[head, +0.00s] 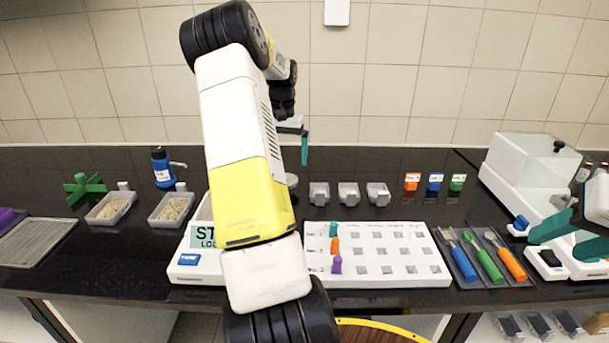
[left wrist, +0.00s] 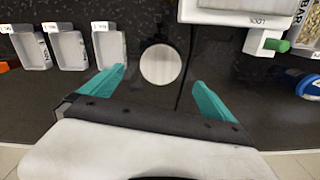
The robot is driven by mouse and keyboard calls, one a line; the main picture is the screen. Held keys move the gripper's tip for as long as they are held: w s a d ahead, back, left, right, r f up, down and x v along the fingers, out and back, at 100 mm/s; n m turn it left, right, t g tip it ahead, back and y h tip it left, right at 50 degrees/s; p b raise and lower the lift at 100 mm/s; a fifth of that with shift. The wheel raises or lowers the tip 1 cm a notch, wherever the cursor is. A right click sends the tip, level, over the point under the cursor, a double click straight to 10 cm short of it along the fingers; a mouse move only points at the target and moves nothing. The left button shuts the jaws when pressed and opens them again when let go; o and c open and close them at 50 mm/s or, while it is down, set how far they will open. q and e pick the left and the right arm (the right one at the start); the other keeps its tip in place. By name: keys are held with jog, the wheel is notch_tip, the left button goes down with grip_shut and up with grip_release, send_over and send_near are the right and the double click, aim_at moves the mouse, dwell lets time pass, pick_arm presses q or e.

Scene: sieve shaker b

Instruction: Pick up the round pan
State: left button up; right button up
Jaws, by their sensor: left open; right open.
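The round pan (left wrist: 160,65) shows as a pale, flat disc on the dark counter in the left wrist view. In the head view only its grey edge (head: 292,180) shows beside my left arm, which hides the rest. My left gripper (head: 304,150) is open above the back of the counter; in the left wrist view its teal fingers (left wrist: 162,90) are spread on either side below the pan, with nothing between them. I cannot tell how high they are. My right gripper (head: 556,240) is open and empty at the far right, near a white machine.
Three small grey trays (head: 348,194) stand right of the pan. A white labelled board (head: 420,278) with coloured pieces lies in front. A white device with a display (head: 202,242) is partly behind my left arm. Coloured-handled tools (head: 484,257) lie at right, sample trays (head: 111,208) at left.

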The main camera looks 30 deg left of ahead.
pick_arm(q)
jog(key=f, duration=0.7)
jog(key=shift+s+f, duration=0.2)
jog(key=shift+f, duration=0.05)
jog(key=c, duration=1.5)
jog(key=shift+r, duration=0.2)
